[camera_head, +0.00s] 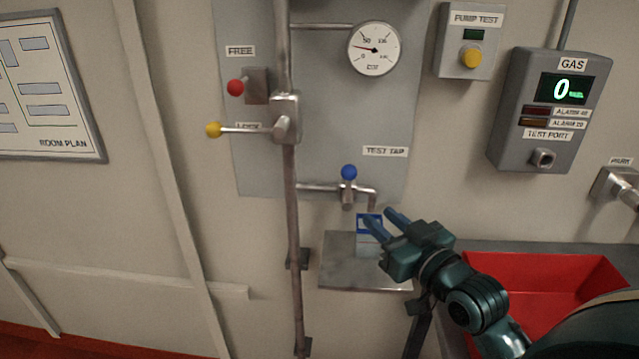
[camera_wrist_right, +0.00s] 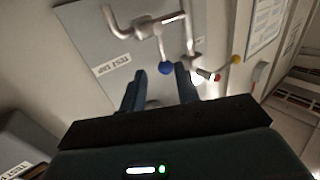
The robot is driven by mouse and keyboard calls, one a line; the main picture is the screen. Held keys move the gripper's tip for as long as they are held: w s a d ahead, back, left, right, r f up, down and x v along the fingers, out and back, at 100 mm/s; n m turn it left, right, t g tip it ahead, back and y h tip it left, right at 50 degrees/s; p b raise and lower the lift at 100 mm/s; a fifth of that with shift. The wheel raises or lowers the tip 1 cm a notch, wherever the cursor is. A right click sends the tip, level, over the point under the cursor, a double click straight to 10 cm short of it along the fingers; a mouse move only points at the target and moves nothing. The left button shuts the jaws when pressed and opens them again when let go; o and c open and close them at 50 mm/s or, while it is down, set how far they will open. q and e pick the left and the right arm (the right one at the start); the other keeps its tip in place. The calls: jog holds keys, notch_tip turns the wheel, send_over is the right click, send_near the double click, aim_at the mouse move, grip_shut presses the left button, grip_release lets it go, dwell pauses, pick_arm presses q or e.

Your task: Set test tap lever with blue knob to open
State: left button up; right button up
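The test tap (camera_head: 347,193) is on a thin pipe low on the grey wall panel, beneath the TEST TAP label (camera_head: 385,152). Its lever's blue knob (camera_head: 348,172) is at the top, above the tap body. The spout bends down to the right of it. My right gripper (camera_head: 382,218) is open and empty, below and right of the knob, apart from it. In the right wrist view the blue knob (camera_wrist_right: 165,68) appears beyond the gap between the two fingers (camera_wrist_right: 160,84). My left gripper is not in view.
A yellow-knobbed lever (camera_head: 214,130), a red-knobbed lever (camera_head: 236,88) and a vertical pipe (camera_head: 291,215) are left. A red bin (camera_head: 585,275) is lower right.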

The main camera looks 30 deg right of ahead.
aim_at(342, 198)
jog(key=w+p, duration=0.1)
jog(key=w, duration=0.8)
jog(key=w+p, duration=0.1)
jog(key=w, duration=0.3)
jog(key=shift+w+a+r+p, duration=0.2)
jog(key=shift+a+r+p, duration=0.1)
jog(key=shift+a+r, duration=0.1)
jog(key=shift+c, duration=0.5)
grip_shut()
